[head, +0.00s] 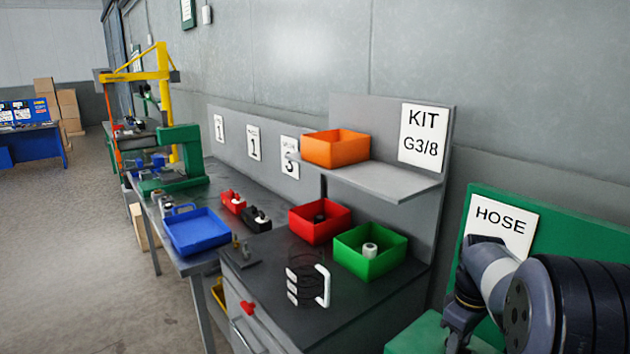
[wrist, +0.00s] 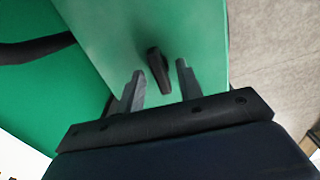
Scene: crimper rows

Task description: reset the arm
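My arm (head: 500,280) is bent at the right edge of the head view, in front of the green station with the HOSE sign (head: 501,226). My gripper (wrist: 160,69) shows in the wrist view with its two grey fingers apart. A small dark part (wrist: 158,71) on the green surface (wrist: 205,30) appears in the gap between the fingertips. The fingers do not visibly touch it, and I cannot tell how far it is from them. The gripper's fingers are not clear in the head view.
An orange bin (head: 336,150) is on the shelf (head: 390,184). A blue tray (head: 196,240) stands left. The floor (head: 60,240) at left is clear.

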